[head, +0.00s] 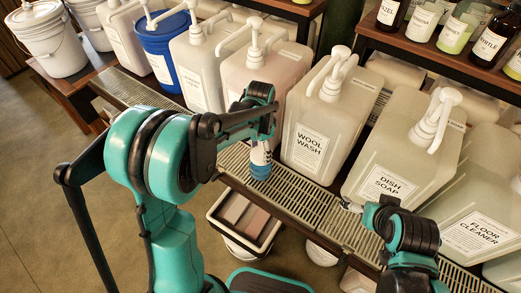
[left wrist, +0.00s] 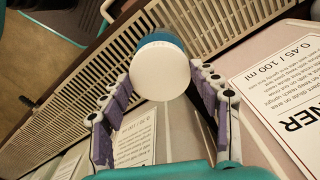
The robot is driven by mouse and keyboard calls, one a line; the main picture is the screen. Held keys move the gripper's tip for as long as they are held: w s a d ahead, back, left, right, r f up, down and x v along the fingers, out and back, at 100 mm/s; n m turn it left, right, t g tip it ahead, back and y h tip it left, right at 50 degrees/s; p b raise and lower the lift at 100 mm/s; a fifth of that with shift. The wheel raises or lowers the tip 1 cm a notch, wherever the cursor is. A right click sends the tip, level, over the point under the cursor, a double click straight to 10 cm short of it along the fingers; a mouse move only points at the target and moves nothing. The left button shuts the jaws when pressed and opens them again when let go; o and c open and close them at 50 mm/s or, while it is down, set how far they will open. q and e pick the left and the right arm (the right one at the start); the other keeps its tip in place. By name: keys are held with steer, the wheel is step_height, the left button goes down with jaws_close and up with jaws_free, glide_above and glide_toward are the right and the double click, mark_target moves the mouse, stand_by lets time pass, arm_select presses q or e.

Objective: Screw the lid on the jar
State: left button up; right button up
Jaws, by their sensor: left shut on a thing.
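My left gripper (left wrist: 160,85) is shut on a round white-and-blue piece (left wrist: 159,68). In the left wrist view its flat white disc faces the camera, with a blue band behind the far edge, and purple finger pads flank it. In the head view the left gripper (head: 262,148) points down, and the piece's ribbed blue end (head: 261,172) hangs at its tips, over the slatted shelf edge. I cannot tell whether this is the lid, the jar or both together. My right gripper (head: 352,207) is small and partly hidden by its wrist, near the dish soap bucket; its jaws are unclear.
Large pump buckets, among them wool wash (head: 308,128) and dish soap (head: 402,150), stand in a row behind the slatted grate (head: 290,205). Small bottles (head: 492,38) stand on the upper right shelf.

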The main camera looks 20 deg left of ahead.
arm_select(q)
steer(key=m, duration=0.6)
steer(key=shift+m, duration=0.4)
steer(key=m, duration=0.4)
steer(key=shift+f+m, duration=0.1)
steer(key=shift+m, duration=0.3)
steer(key=m, duration=0.3)
steer(key=o, duration=1.3)
